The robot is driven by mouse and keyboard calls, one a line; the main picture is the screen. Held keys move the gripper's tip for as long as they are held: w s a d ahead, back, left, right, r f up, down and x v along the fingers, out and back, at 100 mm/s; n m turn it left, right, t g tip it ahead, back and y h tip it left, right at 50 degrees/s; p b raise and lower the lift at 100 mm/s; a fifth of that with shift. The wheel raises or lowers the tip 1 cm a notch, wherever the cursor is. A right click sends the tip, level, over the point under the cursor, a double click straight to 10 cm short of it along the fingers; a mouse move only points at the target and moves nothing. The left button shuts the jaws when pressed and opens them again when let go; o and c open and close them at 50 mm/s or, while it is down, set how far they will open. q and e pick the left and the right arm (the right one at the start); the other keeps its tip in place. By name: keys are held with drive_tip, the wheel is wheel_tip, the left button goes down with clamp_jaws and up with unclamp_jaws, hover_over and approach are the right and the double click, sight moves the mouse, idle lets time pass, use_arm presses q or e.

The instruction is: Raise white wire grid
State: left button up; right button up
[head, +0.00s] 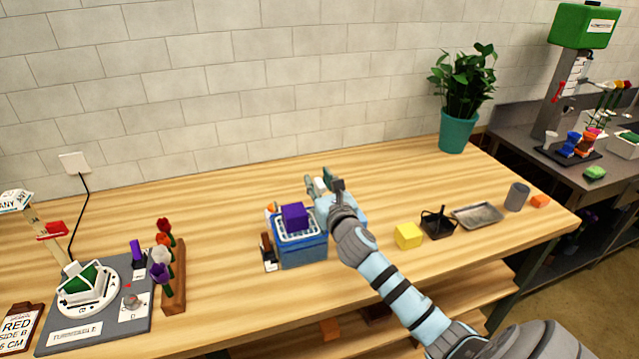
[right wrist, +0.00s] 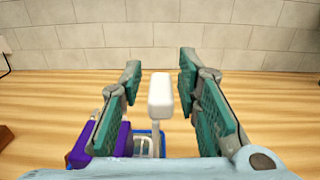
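The white wire grid (head: 299,234) lies in the top of a blue fryer-like box (head: 302,254). A purple cube (head: 294,216) rests on it. In the right wrist view, the white grip of its handle (right wrist: 160,95) stands up between the fingers of my right gripper (right wrist: 160,68), with visible gaps on both sides. My right gripper (head: 325,184) is open over the back right of the box. It hides part of the handle in the head view. The purple cube (right wrist: 95,145) also shows at the lower left of the wrist view. My left gripper is out of view.
A yellow cube (head: 408,235), a black holder (head: 438,222) and a metal tray (head: 478,215) stand right of my arm. A flower rack (head: 175,275) and turntable station (head: 100,295) are at left. The table behind the box is clear.

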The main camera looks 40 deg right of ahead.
drive_tip(key=shift+s+f, duration=0.1)
drive_tip(key=shift+s+f, duration=0.1)
drive_tip(key=v, duration=1.1)
drive_tip(key=shift+s+a, duration=0.2)
drive_tip(key=shift+s, duration=0.15)
